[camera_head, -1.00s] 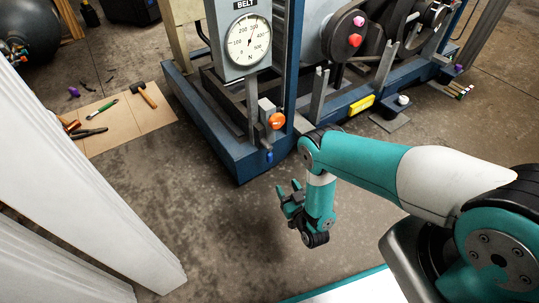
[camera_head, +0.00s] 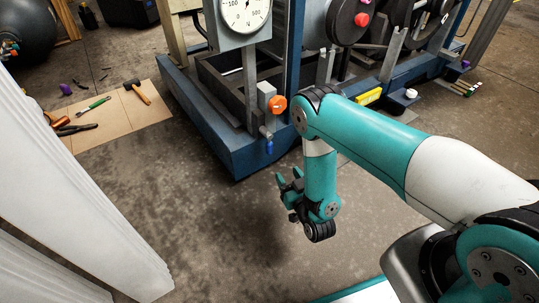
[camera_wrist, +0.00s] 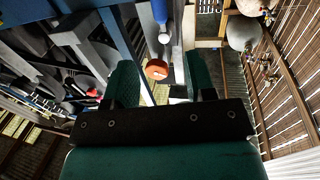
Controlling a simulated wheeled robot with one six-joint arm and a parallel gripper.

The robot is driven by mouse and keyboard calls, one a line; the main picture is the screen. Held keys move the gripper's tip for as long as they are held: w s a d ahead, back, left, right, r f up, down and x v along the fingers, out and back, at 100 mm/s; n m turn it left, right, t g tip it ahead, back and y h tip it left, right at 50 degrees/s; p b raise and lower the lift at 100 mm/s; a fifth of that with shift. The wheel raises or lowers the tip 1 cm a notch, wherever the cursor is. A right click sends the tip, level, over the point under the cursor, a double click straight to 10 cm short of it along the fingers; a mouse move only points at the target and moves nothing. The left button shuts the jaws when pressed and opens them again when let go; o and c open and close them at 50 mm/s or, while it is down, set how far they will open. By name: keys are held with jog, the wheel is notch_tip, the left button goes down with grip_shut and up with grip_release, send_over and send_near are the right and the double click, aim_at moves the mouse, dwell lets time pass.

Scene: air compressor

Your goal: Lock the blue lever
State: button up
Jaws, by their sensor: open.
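The small blue lever (camera_head: 268,146) hangs below an orange knob (camera_head: 276,104) at the front corner of the blue machine frame. In the wrist view the blue lever (camera_wrist: 160,12) shows at the top, with the orange knob (camera_wrist: 157,70) below it, seen between my fingers. My gripper (camera_head: 289,182) is open and empty, below and slightly right of the lever in the head view, and apart from it. In the wrist view my gripper (camera_wrist: 163,80) has a teal finger on each side. The lever is too small to tell its exact setting.
Blue frame beams (camera_head: 225,150) surround the corner. A yellow block (camera_head: 368,97) sits on the frame at right. A board (camera_head: 115,127) with tools lies at left. White ribbed panels (camera_head: 70,190) stand at left. Floor before the frame is clear.

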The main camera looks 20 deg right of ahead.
aim_at(271, 148)
jog(key=w+b, duration=0.3)
jog(key=w, duration=0.1)
jog(key=w+a+b, duration=0.1)
jog(key=w+b, duration=0.2)
jog(key=w, duration=0.1)
jog(key=w+b, duration=0.3)
jog(key=w, duration=0.2)
jog(key=shift+a+f, duration=0.15)
jog(key=shift+a, duration=0.05)
jog(key=shift+w+a+b, duration=0.15)
jog(key=shift+w+b, duration=0.15)
jog(key=shift+w, duration=0.4)
jog(key=shift+r, duration=0.2)
grip_shut()
